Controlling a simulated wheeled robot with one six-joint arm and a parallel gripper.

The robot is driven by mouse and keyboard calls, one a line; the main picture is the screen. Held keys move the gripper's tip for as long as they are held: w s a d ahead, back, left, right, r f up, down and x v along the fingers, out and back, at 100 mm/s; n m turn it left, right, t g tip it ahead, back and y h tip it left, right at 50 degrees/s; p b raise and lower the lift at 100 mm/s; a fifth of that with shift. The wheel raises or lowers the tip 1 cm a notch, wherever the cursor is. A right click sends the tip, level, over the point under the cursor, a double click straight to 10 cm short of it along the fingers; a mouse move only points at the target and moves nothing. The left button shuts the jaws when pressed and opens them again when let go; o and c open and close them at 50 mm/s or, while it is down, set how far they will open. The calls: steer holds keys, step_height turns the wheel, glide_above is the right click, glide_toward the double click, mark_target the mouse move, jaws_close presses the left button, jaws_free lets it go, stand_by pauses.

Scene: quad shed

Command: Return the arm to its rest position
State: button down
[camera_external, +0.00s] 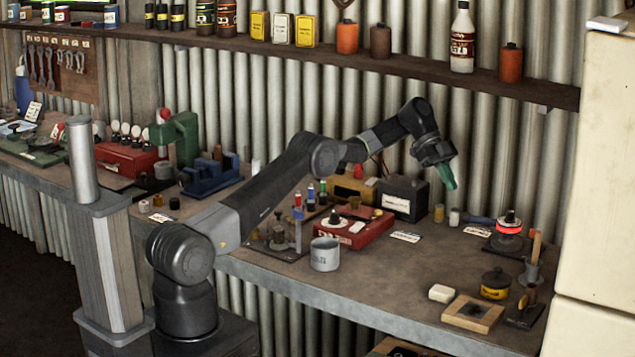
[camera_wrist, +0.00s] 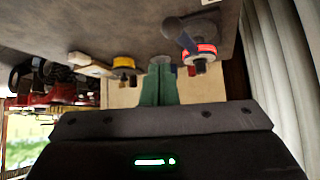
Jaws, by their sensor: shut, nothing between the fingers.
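My gripper (camera_external: 447,176) is at the end of my dark arm, which reaches out to the right over the workbench (camera_external: 400,270). Its green fingers point down and slightly right, above the bench top and clear of it. In the wrist view the two green fingers (camera_wrist: 158,82) are together with nothing between them. My arm is bent at the elbow and stretched away from its base at the lower left.
Below my gripper stand a dark box (camera_external: 405,198), a red box (camera_external: 353,230) and small jars. A red-lit device (camera_external: 509,226) stands to the right. A grey mug (camera_external: 324,254) sits near the front edge. A shelf (camera_external: 400,62) with bottles runs above; a pale cabinet (camera_external: 600,180) stands right.

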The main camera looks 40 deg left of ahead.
steer(key=shift+s+r+p+v, duration=0.2)
steer(key=shift+s+p+v, duration=0.25)
steer(key=shift+p+v, duration=1.85)
steer(key=w+b+x, duration=0.1)
steer(key=b+x, duration=0.7)
steer(key=x, duration=0.1)
steer(key=shift+d+f, duration=0.25)
steer(key=shift+f, duration=0.2)
steer(key=shift+s, duration=0.1)
steer(key=p+v, duration=0.4)
steer(key=v, duration=0.2)
steer(key=shift+a+r, duration=0.2)
